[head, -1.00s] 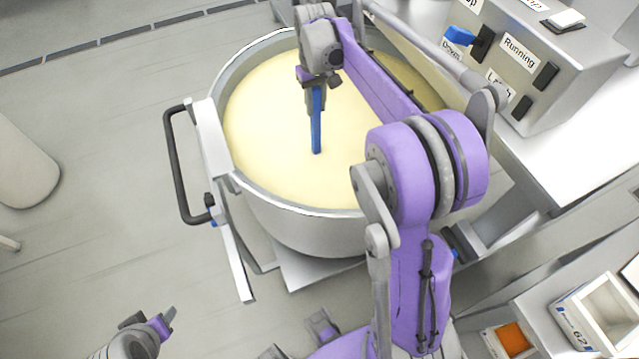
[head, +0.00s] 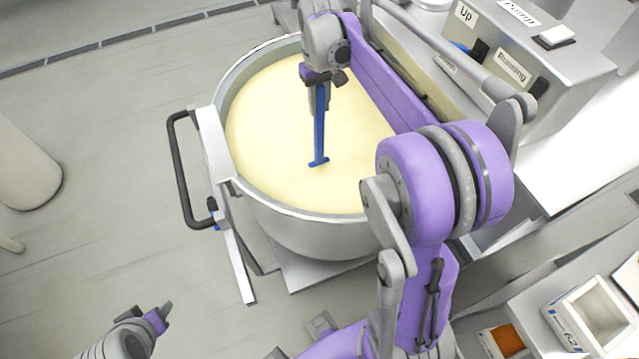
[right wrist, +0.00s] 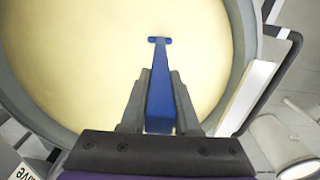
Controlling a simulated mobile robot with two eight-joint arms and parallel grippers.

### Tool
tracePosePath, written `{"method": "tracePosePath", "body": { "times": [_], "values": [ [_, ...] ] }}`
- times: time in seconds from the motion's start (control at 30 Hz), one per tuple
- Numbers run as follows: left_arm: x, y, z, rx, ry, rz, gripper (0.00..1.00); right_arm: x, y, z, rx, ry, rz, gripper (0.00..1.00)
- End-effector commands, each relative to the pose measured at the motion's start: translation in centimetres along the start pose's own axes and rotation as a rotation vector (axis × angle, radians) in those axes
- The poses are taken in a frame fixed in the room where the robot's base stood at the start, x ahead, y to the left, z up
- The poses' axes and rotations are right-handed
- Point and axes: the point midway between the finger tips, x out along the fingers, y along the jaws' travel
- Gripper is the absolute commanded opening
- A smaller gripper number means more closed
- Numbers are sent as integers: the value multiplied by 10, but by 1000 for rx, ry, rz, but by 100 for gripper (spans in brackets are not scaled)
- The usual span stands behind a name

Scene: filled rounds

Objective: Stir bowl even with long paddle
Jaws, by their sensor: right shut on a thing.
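A large round metal bowl (head: 300,232) holds a smooth, pale yellow mass (head: 270,130) that looks even in colour. My right gripper (head: 319,98) is over the bowl and shut on a long blue paddle (head: 319,140). The paddle points down, with a short crosspiece at its lower end. In the right wrist view, the paddle (right wrist: 160,85) runs out between the two fingers towards the yellow surface. I cannot tell whether its tip touches the mass. My left gripper (head: 163,316) is at the lower left, away from the bowl, with its fingers seen too small to judge.
A black handle (head: 180,170) sticks out from the bowl's left side. A grey control box (head: 530,75) with labelled switches stands at the upper right. White bins (head: 590,315) are at the lower right. The floor at left is mostly clear.

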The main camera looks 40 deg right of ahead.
Motion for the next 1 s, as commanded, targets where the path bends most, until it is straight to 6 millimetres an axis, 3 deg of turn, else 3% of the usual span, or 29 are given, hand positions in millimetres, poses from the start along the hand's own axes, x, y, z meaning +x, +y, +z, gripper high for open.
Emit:
{"method": "tracePosePath", "body": {
  "times": [0.03,0.9,1.0],
  "values": [
    [-6,0,-7,0,6,0,50,-11,0,-1,0,3,0,0],
    [-52,0,-73,0,79,0,50,-116,0,-2,0,5,-1,0],
    [-50,0,-69,0,74,0,50,-124,0,-1,0,1,0,0]
  ]
}}
